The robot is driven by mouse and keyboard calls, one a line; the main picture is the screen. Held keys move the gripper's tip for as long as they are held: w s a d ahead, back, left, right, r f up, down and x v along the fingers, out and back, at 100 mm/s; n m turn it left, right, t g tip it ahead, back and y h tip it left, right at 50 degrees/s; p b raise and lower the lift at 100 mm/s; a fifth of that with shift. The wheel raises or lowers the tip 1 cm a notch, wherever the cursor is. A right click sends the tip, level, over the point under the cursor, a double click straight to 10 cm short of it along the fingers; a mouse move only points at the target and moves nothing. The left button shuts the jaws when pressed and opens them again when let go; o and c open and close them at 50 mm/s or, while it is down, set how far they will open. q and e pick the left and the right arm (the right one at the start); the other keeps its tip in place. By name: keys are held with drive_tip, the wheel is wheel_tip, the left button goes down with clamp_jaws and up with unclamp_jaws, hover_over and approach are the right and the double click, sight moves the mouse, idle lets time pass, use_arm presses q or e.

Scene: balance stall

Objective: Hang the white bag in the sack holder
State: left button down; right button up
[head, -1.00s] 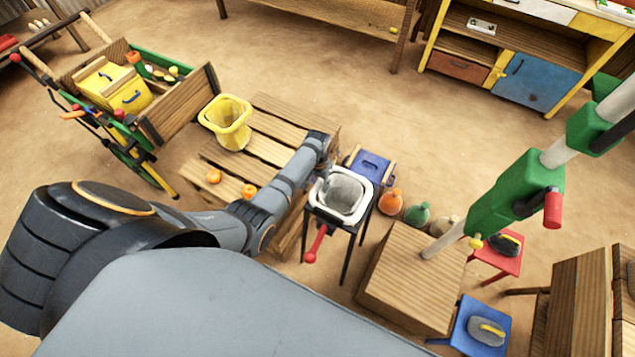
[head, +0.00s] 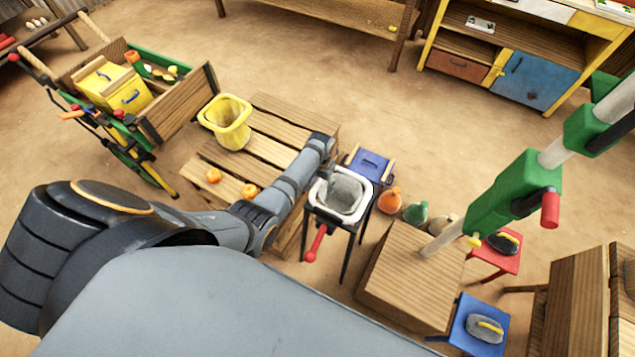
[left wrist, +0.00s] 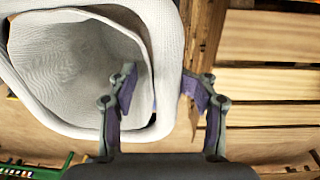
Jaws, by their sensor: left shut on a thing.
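The white bag (head: 357,211) has a thick pale rim around a grey, open inside. In the head view it sits at the top of the sack holder (head: 347,245), a dark-legged stand with a red-ended lever (head: 316,243). I cannot tell whether the rim rests on the holder or is just above it. My left gripper (head: 319,178) is at the bag's left edge, partly hidden by its own arm. In the left wrist view the bag (left wrist: 60,65) fills the left side, and my left gripper (left wrist: 160,88) has one finger inside the bag and one outside, shut on its wall. My right gripper is not in view.
A slatted pallet (head: 270,125) with a yellow bag (head: 229,122) and orange fruits lies left of the holder. A blue box (head: 371,163) is behind it. Several small sacks (head: 389,201) and a wooden block (head: 410,275) with a green-and-white post stand to the right.

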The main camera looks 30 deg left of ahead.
use_arm(q)
drive_tip(key=d, duration=0.1)
drive_tip(key=s+d, duration=0.1)
drive_tip(key=d, duration=0.1)
drive_tip(key=shift+s+f+h, duration=0.15)
drive_tip(key=shift+f+h, duration=0.15)
drive_tip(key=c, duration=0.7)
unclamp_jaws()
drive_tip(key=shift+d, duration=0.1)
drive_tip(key=o, duration=0.4)
drive_tip(key=shift+d, duration=0.45)
drive_tip(key=shift+o, duration=0.2)
wheel_tip(320, 180, up, 13)
drive_tip(key=w+a, duration=0.1)
drive_tip(key=shift+a+f, duration=0.1)
